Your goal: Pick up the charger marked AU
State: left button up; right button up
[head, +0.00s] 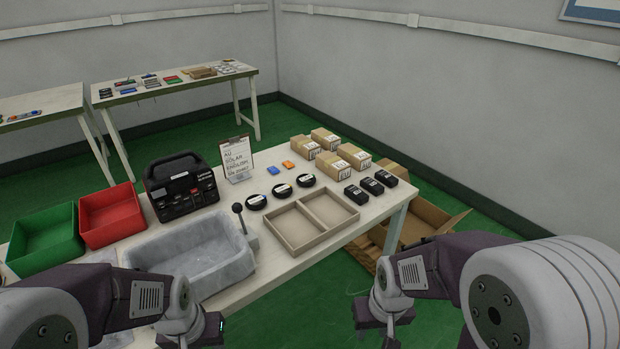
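Three small black boxes with pale labels, (355,194), (371,186) and (386,178), stand in a row at the right of the white table (285,262). They look like chargers, but their markings are too small to read, so I cannot tell which is marked AU. A card on a clipboard (237,158) has "AU" in its top line. My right gripper (388,328) is low in the picture, in front of the table and apart from the boxes. My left gripper (212,328) is at the bottom, near the grey basin. The fingers of both are unclear.
A two-compartment beige tray (296,228) lies before three black discs (281,190). Cardboard boxes (355,156) stand behind the black boxes. An open carton (425,215) is beyond the table's right end.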

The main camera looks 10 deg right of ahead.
aim_at(382, 176)
jog(key=i+l, duration=0.15)
jog(key=l, duration=0.3)
jog(key=i+l+u, duration=0.15)
jog(key=l, duration=0.25)
jog(key=i+l, duration=0.1)
jog(key=l, duration=0.35)
jog(key=i+l+u, duration=0.1)
jog(key=l, duration=0.35)
jog(key=i+l+u, duration=0.1)
jog(key=l, duration=0.4)
jog(key=i+l, duration=0.15)
jog(key=l, duration=0.3)
jog(key=u, duration=0.05)
